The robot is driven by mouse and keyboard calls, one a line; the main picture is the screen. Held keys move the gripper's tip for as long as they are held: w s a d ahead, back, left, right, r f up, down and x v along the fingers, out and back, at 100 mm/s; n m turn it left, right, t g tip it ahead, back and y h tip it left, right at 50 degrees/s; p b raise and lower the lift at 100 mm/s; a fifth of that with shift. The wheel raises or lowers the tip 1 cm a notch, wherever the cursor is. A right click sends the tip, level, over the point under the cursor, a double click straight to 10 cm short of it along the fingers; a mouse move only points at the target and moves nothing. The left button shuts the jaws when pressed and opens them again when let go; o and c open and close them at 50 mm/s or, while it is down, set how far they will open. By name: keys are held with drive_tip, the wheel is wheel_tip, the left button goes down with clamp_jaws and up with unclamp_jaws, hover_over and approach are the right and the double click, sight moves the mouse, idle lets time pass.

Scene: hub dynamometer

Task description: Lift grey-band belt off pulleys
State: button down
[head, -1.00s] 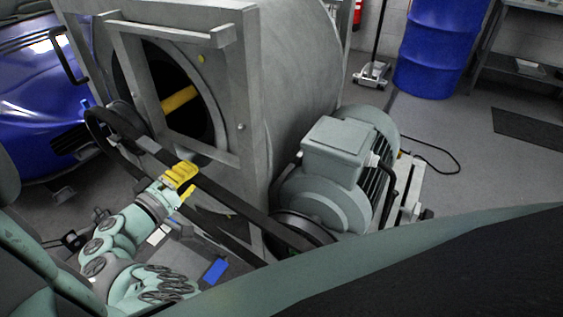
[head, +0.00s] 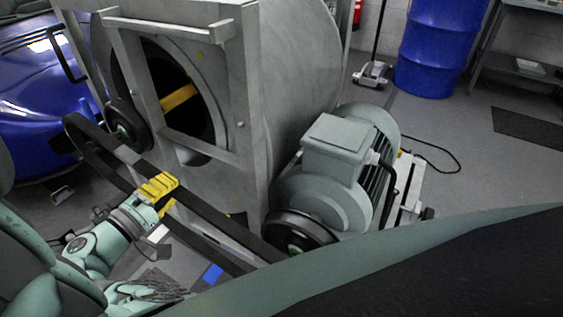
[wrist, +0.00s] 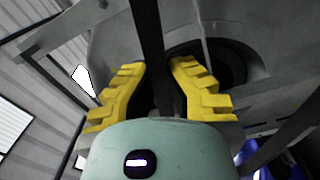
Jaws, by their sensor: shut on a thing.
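The black belt (head: 200,202) has a grey band (head: 130,155) on its upper run, just left of my gripper. My gripper (head: 160,186), with yellow fingers, is shut on this upper run; in the wrist view the belt (wrist: 151,40) passes between the fingers. The belt's left loop hangs in front of the upper-left pulley (head: 128,124), apart from it. At the right, the belt runs in front of and below the motor pulley (head: 300,230). Its right end is hidden behind my body, so I cannot tell whether it touches that pulley.
The grey drum frame (head: 253,120) stands close behind the belt. The grey-green motor (head: 335,170) is at its right. A blue car (head: 40,110) is at the left. A blue barrel (head: 432,50) and a cable (head: 440,155) are at the back right, on mostly open floor.

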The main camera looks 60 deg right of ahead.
drive_tip(key=shift+s+a+r+p, duration=0.15)
drive_tip(key=shift+a+p, duration=0.4)
drive_tip(key=shift+a, duration=0.9)
drive_tip(key=shift+s+a+r+p, duration=0.1)
drive_tip(key=shift+a+p, duration=0.4)
drive_tip(key=shift+a, duration=0.95)
